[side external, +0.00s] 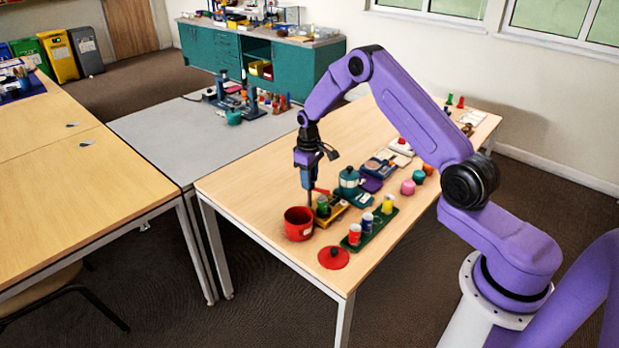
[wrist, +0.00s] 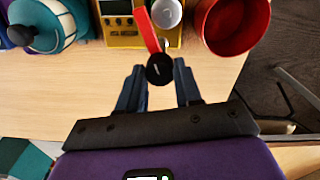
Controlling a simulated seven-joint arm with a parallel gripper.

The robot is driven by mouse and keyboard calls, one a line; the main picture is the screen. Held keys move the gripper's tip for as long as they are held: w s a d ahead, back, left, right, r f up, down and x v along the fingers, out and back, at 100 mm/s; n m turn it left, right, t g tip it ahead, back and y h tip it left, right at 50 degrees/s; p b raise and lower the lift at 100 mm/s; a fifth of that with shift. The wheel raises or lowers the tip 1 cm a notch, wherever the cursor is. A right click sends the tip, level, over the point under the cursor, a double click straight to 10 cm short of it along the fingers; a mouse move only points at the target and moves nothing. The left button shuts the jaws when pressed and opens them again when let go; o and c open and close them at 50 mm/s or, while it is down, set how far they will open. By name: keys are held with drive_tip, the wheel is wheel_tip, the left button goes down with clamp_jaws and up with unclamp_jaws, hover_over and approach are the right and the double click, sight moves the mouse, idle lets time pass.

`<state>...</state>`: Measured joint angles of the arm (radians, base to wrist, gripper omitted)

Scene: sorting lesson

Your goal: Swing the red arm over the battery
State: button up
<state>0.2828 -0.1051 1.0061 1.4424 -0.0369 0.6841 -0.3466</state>
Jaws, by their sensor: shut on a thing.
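A yellow tester (side external: 333,213) stands on the table and also shows in the wrist view (wrist: 123,31). Its red arm (wrist: 148,30) ends in a round black knob (wrist: 160,69). My gripper (wrist: 159,74) is shut on this knob, one blue finger on each side. In the side view, my gripper (side external: 308,187) points down at the tester. The battery, a green cylinder (side external: 323,207), stands upright at the tester; its silver top (wrist: 167,13) shows in the wrist view. The red arm lies just left of that top, beside it rather than across it.
A red pot (side external: 291,234) stands close beside the tester, with a red lid (side external: 333,264) on the table. A green rack (side external: 373,235) holds several coloured cylinders. A teal pot (side external: 349,179) stands behind. The table's left part (side external: 240,190) is clear.

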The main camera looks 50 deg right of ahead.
drive_tip(key=shift+m, duration=1.9)
drive_tip(key=o, duration=1)
drive_tip(key=shift+o, duration=0.2)
drive_tip(key=shift+r, duration=0.1)
wheel_tip(320, 180, up, 17)
drive_tip(key=shift+a+r, duration=0.15)
drive_tip(key=shift+a, duration=0.05)
